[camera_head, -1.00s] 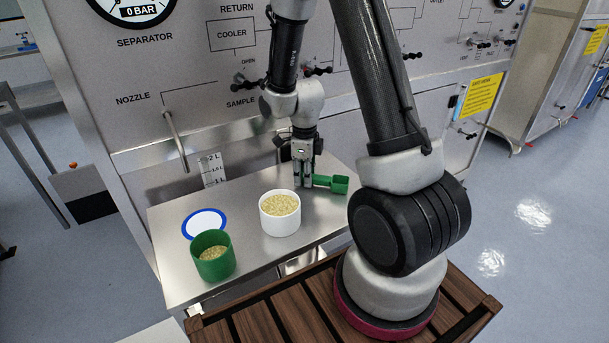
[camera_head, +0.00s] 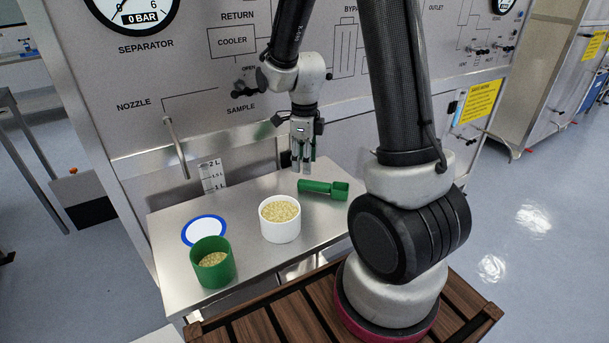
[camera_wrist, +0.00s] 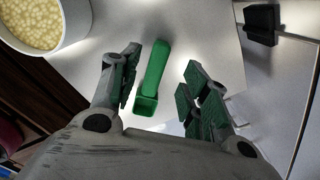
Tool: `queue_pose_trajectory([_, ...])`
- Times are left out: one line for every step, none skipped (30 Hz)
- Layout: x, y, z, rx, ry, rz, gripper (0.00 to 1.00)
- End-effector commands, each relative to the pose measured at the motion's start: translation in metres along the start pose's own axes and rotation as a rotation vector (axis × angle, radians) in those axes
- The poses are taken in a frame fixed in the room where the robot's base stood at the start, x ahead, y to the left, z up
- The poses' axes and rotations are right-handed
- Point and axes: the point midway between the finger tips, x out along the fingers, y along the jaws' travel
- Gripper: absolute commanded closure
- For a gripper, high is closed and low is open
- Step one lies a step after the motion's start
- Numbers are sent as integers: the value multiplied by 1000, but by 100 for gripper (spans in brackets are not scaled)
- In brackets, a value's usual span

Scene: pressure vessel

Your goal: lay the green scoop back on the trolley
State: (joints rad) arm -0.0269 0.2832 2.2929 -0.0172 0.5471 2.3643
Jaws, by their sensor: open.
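The green scoop (camera_head: 323,190) lies on the right part of the steel trolley (camera_head: 240,270), its cup end toward the right. My gripper (camera_head: 302,165) is above and behind the scoop, apart from it, with nothing between its fingers. In the wrist view the scoop (camera_wrist: 152,80) shows between and beyond the open fingers of my gripper (camera_wrist: 160,88), its cup nearest the camera. The whole scoop is in view.
A white tub (camera_head: 281,228) of pale granules stands left of the scoop. A green tub (camera_head: 212,268) with some granules and a blue-rimmed white disc (camera_head: 204,230) are farther left. The panel (camera_head: 225,75) rises behind the trolley.

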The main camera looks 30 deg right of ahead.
Motion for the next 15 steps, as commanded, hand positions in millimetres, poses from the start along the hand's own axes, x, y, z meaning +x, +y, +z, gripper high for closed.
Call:
queue_pose_trajectory([-11,0,0,0,-3,-3,54])
queue_pose_trajectory([-16,0,0,0,-2,-2,54])
queue_pose_trajectory([-23,0,0,0,-2,-2,54])
queue_pose_trajectory([-27,0,0,0,-2,-2,54])
queue_pose_trajectory([-31,0,0,0,-2,-2,54])
queue_pose_trajectory([-35,0,0,0,-1,-1,54])
queue_pose_trajectory([-37,0,0,-1,-1,-1,54])
queue_pose_trajectory([-40,0,0,-5,-2,-2,54])
queue_pose_trajectory([-44,1,-1,-22,-3,-3,54])
queue_pose_trajectory([-48,2,-2,-43,-6,-6,54])
queue_pose_trajectory([-54,3,-4,-77,-10,-11,54])
queue_pose_trajectory([-63,6,-7,-142,-18,-21,54])
queue_pose_trajectory([-72,9,-10,-206,-24,-29,54])
queue_pose_trajectory([-81,12,-14,-282,-31,-41,54])
queue_pose_trajectory([-96,18,-20,-401,-41,-61,54])
